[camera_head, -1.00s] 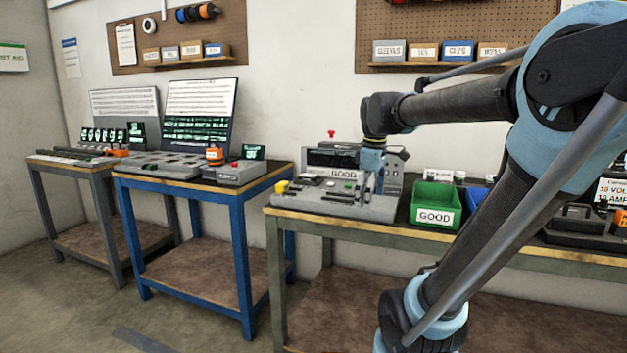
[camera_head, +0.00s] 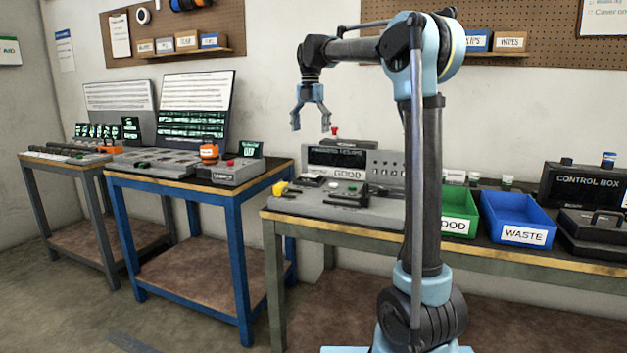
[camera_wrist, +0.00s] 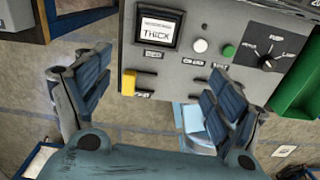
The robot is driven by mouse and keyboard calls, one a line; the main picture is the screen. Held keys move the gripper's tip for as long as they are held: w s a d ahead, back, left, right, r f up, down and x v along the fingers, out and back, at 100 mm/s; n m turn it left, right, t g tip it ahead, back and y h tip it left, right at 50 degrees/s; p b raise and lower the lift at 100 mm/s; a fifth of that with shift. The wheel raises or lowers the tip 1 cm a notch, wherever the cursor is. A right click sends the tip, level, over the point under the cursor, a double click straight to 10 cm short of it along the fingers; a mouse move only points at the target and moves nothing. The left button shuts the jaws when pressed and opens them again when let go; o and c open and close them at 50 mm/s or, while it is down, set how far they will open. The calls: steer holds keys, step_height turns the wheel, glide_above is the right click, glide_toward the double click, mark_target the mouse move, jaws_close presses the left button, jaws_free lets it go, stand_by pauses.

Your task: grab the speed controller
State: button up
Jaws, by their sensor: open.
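My gripper (camera_head: 311,126) hangs open and empty, pointing down, above the test station (camera_head: 340,208) on the right-hand bench. In the wrist view its two blue fingers (camera_wrist: 152,105) are spread wide, with nothing between them but the floor and the station's front edge beyond. The station shows there as a grey panel (camera_wrist: 175,75) with a small screen, a yellow part (camera_wrist: 128,82), white and green buttons and a dial. Small dark and green parts lie on the station in the head view. I cannot tell which thing is the speed controller.
A display unit (camera_head: 352,160) stands behind the station. A green bin (camera_head: 458,205), partly behind my arm, and a blue WASTE bin (camera_head: 518,222) are to its right, then a control box (camera_head: 585,187). A blue table (camera_head: 190,185) with trays and an orange item stands left.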

glide_toward(310, 175)
steer(key=shift+n, duration=0.4)
step_height(310, 175, down, 9)
steer(key=shift+r, duration=0.1)
stand_by(0.4)
steer(key=c, duration=1.2)
